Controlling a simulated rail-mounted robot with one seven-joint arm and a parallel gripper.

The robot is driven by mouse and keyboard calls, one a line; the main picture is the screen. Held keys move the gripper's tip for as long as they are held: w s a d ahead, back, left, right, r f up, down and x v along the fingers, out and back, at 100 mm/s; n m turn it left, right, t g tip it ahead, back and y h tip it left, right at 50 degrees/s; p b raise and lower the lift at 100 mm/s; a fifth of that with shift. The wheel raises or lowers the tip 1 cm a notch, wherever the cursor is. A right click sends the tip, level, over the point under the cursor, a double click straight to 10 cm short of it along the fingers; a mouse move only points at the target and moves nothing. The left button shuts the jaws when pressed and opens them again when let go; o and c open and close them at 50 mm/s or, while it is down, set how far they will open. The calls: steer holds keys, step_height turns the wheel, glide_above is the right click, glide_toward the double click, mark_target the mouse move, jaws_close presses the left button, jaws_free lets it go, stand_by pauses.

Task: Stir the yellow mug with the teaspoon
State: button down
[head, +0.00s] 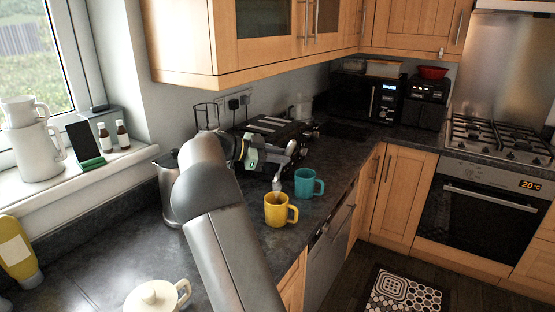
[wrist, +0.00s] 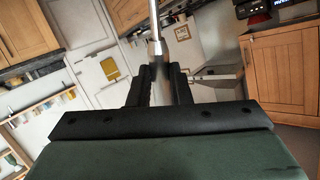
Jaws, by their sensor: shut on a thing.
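The yellow mug (head: 277,213) stands upright on the dark worktop near its front edge, its handle to the right. My gripper (head: 279,178) is just above and behind the mug in the head view; its fingertips are small and hard to make out there. In the wrist view my gripper (wrist: 160,78) has its black fingers closed on a thin metal shaft, the teaspoon (wrist: 155,24). The teaspoon's bowl cannot be made out, and I cannot tell whether it is inside the mug. The mug's inside is mostly hidden.
A teal mug (head: 308,183) stands close behind and right of the yellow mug. A kettle (head: 169,190) is left of my arm, and a white lidded pot (head: 152,297) is in front. A dark appliance (head: 272,128) stands behind. Some worktop (head: 110,258) at left is clear.

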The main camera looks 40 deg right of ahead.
step_height(320, 180, down, 14)
steer(key=b, duration=1)
steer(key=shift+w+r+b, duration=0.1)
steer(key=shift+w+b, duration=0.05)
steer(key=shift+b, duration=0.2)
stand_by(0.5)
